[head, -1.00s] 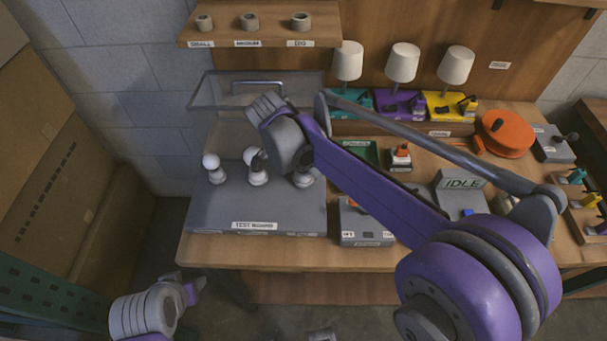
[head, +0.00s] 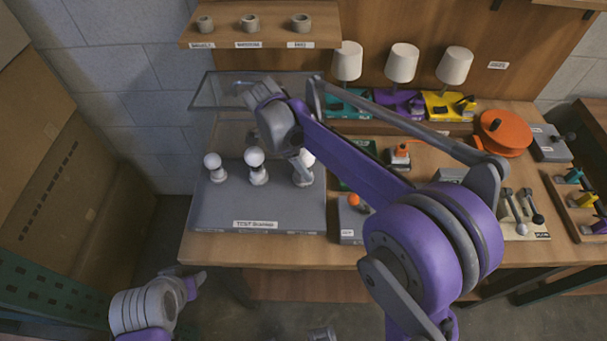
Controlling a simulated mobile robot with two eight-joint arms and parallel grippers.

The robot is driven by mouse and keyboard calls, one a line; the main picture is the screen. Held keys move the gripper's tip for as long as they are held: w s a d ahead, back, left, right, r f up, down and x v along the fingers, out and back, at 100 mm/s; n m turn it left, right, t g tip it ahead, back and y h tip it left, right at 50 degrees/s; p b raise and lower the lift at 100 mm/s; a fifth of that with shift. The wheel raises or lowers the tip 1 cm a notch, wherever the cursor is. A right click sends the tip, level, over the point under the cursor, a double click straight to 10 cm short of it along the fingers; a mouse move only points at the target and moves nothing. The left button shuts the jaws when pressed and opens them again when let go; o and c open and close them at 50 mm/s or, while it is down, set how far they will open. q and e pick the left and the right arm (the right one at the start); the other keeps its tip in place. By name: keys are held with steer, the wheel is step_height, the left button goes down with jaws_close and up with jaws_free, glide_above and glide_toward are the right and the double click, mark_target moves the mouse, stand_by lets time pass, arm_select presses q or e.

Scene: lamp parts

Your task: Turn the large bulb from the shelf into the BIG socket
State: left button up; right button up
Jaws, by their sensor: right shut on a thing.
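The large white bulb (head: 308,157) is at the rightmost socket (head: 303,180) of the grey test board (head: 238,206), partly hidden behind my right gripper. That socket matches the BIG place on the shelf (head: 260,35) above. My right gripper (head: 304,168) is shut on this bulb. Whether the bulb is seated in the socket cannot be told. Two other white bulbs stand upright in the left socket (head: 215,175) and the middle socket (head: 258,176). My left gripper (head: 195,284) is low at bottom left, away from the board; its jaws are unclear.
The shelf's ring holders, including the BIG one (head: 301,22), look empty. A clear lid (head: 215,92) stands behind the board. Lamps (head: 402,63), an orange reel (head: 502,133) and a box with an orange knob (head: 354,200) are right of it. My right arm crosses the bench.

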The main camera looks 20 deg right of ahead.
steer(key=m+g, duration=0.1)
steer(key=m, duration=0.2)
steer(key=shift+y, duration=0.3)
arm_select(q)
steer(key=shift+w+r+p, duration=0.15)
steer(key=shift+r+p, duration=0.2)
steer(key=shift+r, duration=0.15)
arm_select(e)
steer(key=m+g, duration=0.1)
steer(key=m, duration=0.2)
steer(key=shift+s+a+y, duration=0.15)
steer(key=shift+y, duration=0.25)
